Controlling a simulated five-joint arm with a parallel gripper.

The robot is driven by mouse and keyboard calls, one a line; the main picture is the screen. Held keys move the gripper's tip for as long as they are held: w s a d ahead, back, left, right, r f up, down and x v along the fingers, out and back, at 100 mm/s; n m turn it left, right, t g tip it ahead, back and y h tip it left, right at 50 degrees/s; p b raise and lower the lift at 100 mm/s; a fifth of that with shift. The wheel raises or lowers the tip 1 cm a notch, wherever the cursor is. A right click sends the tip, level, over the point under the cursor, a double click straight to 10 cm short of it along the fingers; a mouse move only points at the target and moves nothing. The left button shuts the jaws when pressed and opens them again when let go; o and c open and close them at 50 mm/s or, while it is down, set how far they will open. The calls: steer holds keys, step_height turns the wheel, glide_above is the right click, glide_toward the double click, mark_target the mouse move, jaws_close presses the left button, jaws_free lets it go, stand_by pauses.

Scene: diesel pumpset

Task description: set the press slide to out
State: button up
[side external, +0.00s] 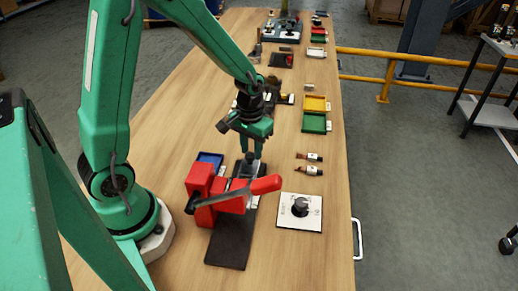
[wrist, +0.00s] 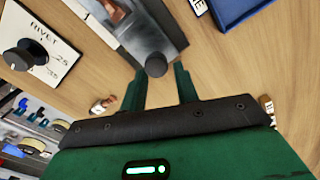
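The red press (side external: 205,185) stands on a dark base plate (side external: 230,250) on the bench, with a red-handled lever across it. The press slide (wrist: 150,32) is a grey metal plate ending in a dark round knob (wrist: 155,64). In the side view the slide is partly hidden by my gripper and the lever. My gripper (side external: 251,155) points down at the far end of the press. In the wrist view its two green fingers (wrist: 158,78) are apart, with the knob just beyond and between their tips. I cannot tell whether they touch it.
A white dial panel (side external: 287,218) lies right of the press; in the wrist view it reads RIVET (wrist: 62,28). A blue tray (side external: 211,158) is behind the press on the left. Small bottles (side external: 309,171), yellow (side external: 315,103) and green trays (side external: 314,123) lie farther back.

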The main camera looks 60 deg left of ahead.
steer(key=shift+o, duration=1.4)
steer(key=shift+s, duration=0.1)
steer(key=shift+d, duration=0.1)
steer(key=shift+r, duration=3.9)
steer(key=shift+r, duration=0.1)
steer(key=s+d+r+m+t, duration=0.3)
steer(key=s+r+t, duration=0.2)
steer(key=s+r, duration=0.7)
steer(key=shift+m, duration=0.4)
